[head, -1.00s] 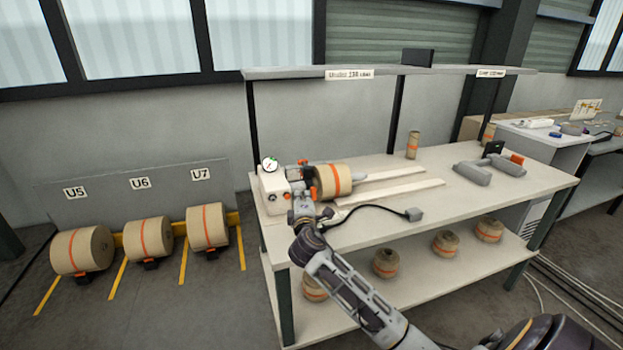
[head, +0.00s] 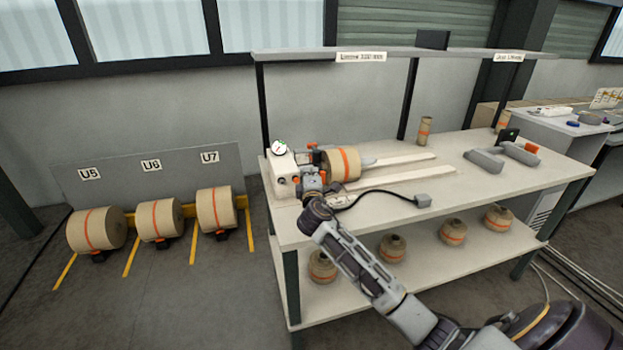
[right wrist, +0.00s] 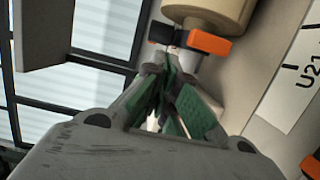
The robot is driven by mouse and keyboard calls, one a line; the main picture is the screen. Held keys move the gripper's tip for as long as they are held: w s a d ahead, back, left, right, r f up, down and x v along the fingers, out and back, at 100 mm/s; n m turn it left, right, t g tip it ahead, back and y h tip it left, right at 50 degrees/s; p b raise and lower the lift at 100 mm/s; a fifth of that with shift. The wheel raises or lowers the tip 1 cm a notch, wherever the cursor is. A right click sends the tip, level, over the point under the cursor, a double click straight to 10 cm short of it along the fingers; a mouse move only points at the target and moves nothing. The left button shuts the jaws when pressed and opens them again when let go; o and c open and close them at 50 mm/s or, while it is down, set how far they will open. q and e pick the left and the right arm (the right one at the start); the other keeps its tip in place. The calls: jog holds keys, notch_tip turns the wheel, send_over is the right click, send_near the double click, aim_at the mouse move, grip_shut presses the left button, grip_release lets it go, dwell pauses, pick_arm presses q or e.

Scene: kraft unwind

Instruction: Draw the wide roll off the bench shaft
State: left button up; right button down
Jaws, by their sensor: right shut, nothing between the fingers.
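The wide roll (head: 344,163), tan with an orange band, sits on the shaft (head: 369,161) at the left end of the bench. The shaft comes out of a white unit (head: 283,172) with a round gauge. My right gripper (head: 311,176) is in front of this unit, just left of the roll. In the right wrist view my right gripper (right wrist: 168,72) is shut with its green pads together and nothing between them. An orange lever (right wrist: 210,43) on a black collar is just beyond its tips, with part of the roll (right wrist: 222,10) behind. Whether the tips touch the lever is unclear. My left gripper is out of view.
Pale rails (head: 410,178) lie on the bench (head: 500,188) beside the roll. A dark cable runs to a grey box (head: 423,200). Grey blocks (head: 484,161) lie at right. Several small rolls (head: 453,232) sit on the lower shelf. Rolls under U5, U6, U7 (head: 214,210) stand at left.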

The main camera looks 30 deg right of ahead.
aim_at(320, 159)
jog(key=w+d, duration=0.4)
jog(key=d, duration=0.1)
jog(key=shift+w+d, duration=0.1)
jog(key=shift+w, duration=0.2)
jog(key=shift+s+d, duration=0.15)
jog(key=shift+d, duration=0.5)
jog(key=shift+d, duration=0.1)
